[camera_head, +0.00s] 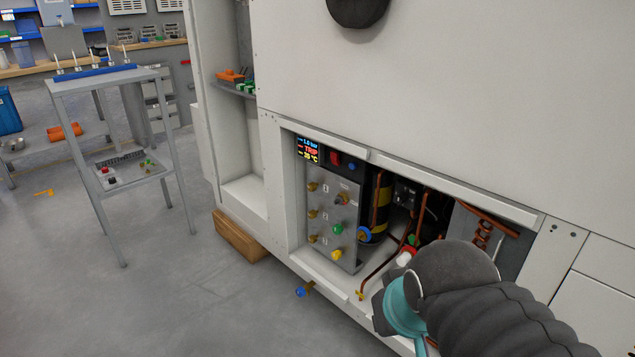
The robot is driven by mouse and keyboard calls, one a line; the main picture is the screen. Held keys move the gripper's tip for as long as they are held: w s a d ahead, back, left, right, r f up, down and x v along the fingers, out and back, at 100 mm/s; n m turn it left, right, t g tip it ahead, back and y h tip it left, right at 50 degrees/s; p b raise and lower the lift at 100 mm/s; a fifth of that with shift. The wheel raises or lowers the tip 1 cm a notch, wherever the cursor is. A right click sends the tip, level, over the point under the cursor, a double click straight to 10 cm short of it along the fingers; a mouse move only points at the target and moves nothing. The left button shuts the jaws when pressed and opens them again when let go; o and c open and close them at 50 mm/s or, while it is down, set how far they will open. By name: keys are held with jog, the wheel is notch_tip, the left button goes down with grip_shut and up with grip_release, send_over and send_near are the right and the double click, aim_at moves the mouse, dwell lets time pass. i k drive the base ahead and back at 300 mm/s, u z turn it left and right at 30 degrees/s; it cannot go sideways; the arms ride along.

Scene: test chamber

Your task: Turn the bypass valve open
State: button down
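An open service bay in the white cabinet holds a grey panel (328,218) with brass fittings and green and yellow knobs. Beside the panel is a blue round knob (364,234). A green knob (411,240) and a red-and-white part (405,256) sit among copper pipes further right. I cannot tell which of these is the bypass valve. My dark arm with a teal ring covers the bay's lower right; my gripper's fingers do not show.
A small display (309,150) in the bay reads TRIP in red. The bay's frame and lower sill (325,288) border the opening. A wooden block (240,237) lies by the cabinet. A metal stand (118,82) is at left. The floor between is mostly clear.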

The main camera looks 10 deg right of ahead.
aim_at(337, 229)
jog(key=k, duration=1)
jog(key=u, duration=1.65)
jog(key=i, duration=1.15)
jog(key=z, duration=1.25)
